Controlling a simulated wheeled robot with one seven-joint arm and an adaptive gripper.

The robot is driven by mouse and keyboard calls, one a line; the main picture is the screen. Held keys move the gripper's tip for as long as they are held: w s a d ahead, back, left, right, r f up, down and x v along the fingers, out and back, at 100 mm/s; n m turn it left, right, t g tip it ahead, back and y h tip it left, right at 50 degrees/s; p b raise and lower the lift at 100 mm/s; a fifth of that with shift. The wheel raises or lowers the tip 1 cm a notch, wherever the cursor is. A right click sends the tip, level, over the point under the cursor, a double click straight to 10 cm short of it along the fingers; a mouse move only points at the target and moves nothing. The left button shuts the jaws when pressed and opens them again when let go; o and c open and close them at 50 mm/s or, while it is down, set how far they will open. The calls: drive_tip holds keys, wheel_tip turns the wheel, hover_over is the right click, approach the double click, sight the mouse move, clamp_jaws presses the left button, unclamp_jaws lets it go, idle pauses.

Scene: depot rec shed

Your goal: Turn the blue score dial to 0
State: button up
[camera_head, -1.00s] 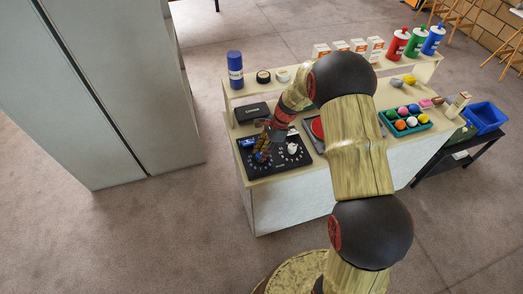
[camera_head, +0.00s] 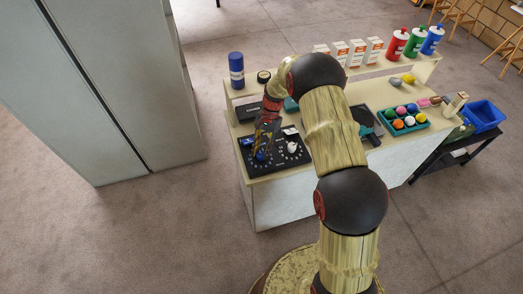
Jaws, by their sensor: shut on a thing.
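The black score board (camera_head: 285,163) lies near the left front corner of the counter, with rings of white marks on it. The blue score dial (camera_head: 260,155) is on the left part of the board. A white dial (camera_head: 292,147) sits to its right, untouched. My gripper (camera_head: 261,150) points down over the left of the board, its fingers shut on the blue dial. The fingers cover part of the dial, and its pointer and numbers are too small to read.
A dark box (camera_head: 247,112) stands just behind the board. A table tennis paddle (camera_head: 368,127) and a teal tray of coloured balls (camera_head: 408,125) lie to the right. A blue bottle (camera_head: 236,70), boxes and coloured bottles stand on the back shelf. A tall grey cabinet (camera_head: 120,90) is at left.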

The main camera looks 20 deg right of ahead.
drive_tip(key=shift+n, duration=0.3)
drive_tip(key=o, duration=1.1)
drive_tip(key=shift+c, duration=0.2)
drive_tip(key=shift+o, duration=0.4)
drive_tip(key=v, duration=1.2)
drive_tip(key=shift+w+a, duration=0.1)
drive_tip(key=shift+a, duration=0.05)
